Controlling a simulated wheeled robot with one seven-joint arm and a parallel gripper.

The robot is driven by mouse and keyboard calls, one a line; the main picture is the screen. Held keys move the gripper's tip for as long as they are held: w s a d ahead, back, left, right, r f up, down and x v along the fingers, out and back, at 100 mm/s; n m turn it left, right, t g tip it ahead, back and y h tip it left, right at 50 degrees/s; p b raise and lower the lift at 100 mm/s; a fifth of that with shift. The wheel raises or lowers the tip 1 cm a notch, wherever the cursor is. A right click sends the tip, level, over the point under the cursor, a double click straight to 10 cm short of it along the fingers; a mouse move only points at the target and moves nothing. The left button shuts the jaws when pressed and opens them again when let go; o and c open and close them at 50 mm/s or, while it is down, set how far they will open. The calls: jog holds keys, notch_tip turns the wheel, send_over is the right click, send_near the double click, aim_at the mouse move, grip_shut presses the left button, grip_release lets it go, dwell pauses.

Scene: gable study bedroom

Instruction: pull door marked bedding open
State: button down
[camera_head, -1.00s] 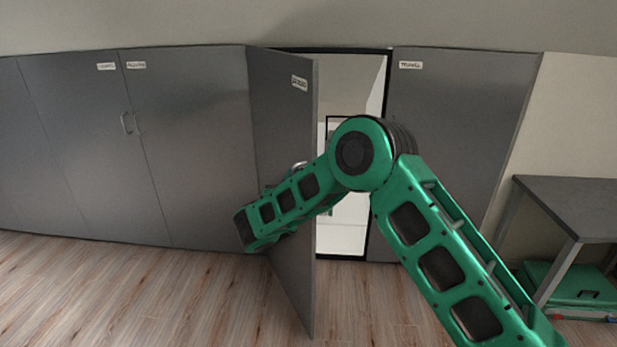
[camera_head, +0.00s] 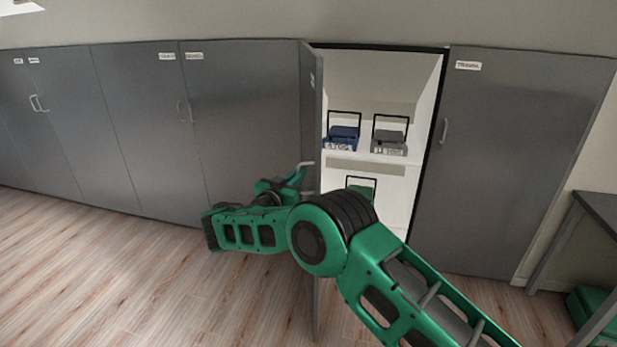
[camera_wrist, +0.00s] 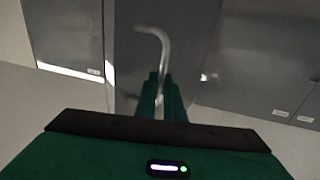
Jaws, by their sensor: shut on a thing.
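The grey door (camera_head: 312,110) stands swung well out from the cupboard, seen almost edge-on in the head view. Its label is too slanted to read now. Its metal handle (camera_head: 306,165) shows near my gripper (camera_head: 298,178). In the wrist view the bent handle (camera_wrist: 153,31) runs down between the two green fingers of my gripper (camera_wrist: 161,95), which are shut on it. My arm covers the lower part of the door and of the opening.
The open cupboard has white shelves (camera_head: 345,157) with a blue box (camera_head: 341,138), a grey box (camera_head: 388,143) and a green box (camera_head: 362,187). A shut door with a handle (camera_head: 490,160) is at the right, beside a dark table (camera_head: 597,212). Wooden floor (camera_head: 90,270) at the left is clear.

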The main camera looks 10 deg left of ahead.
jog(key=shift+a+r, duration=0.25)
jog(key=shift+a, duration=0.1)
jog(key=shift+w, duration=0.1)
jog(key=c, duration=1.9)
grip_release()
jog(key=shift+o, duration=0.2)
jog(key=shift+f, duration=0.1)
jog(key=v, duration=1)
jog(key=shift+s+a, duration=0.2)
jog(key=shift+s, duration=0.15)
jog(key=shift+f, duration=0.1)
